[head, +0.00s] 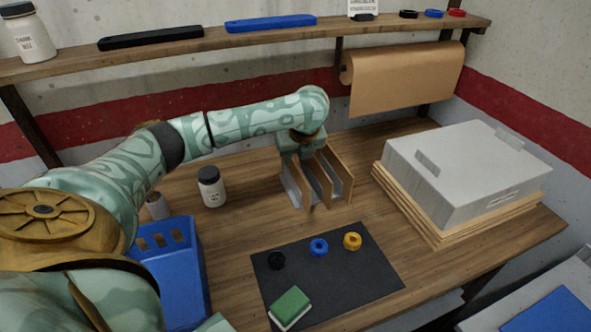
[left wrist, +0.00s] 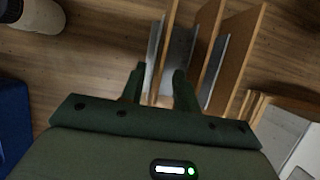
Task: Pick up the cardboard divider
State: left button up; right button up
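A small upright rack (head: 346,190) of brown cardboard-like panels and grey metal plates stands mid-table. I cannot tell for sure which panel is the divider. My left gripper (head: 304,158) reaches down over the rack's left and back part. In the left wrist view, the two fingers (left wrist: 159,80) stand apart, with the edge of the leftmost brown panel (left wrist: 167,38) running down between them. A gap shows between the fingers, and whether they touch the panel is not clear. Another brown panel (left wrist: 238,55) stands to the right. My right gripper is not in view.
A black-lidded jar (head: 212,190) and a blue bin (head: 178,262) stand left of the rack. A dark mat (head: 345,285) with rings and a green sponge (head: 290,307) lies in front. A grey case (head: 465,172) on boards is to the right. A shelf (head: 205,43) runs above.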

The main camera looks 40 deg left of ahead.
aim_at(294, 163)
pick_arm(q)
jog(key=b+x, duration=0.2)
jog(key=x, duration=0.2)
jog(key=shift+w+f+b, duration=0.15)
jog(key=shift+f+b, duration=0.2)
jog(key=shift+b, duration=0.05)
jog(key=shift+w+a+f, duration=0.1)
jog(key=shift+a+f, duration=0.1)
jog(key=shift+r, duration=0.25)
grip_shut()
notch_tip(294, 163, up, 10)
jog(key=p, duration=0.4)
jog(key=shift+p, duration=0.4)
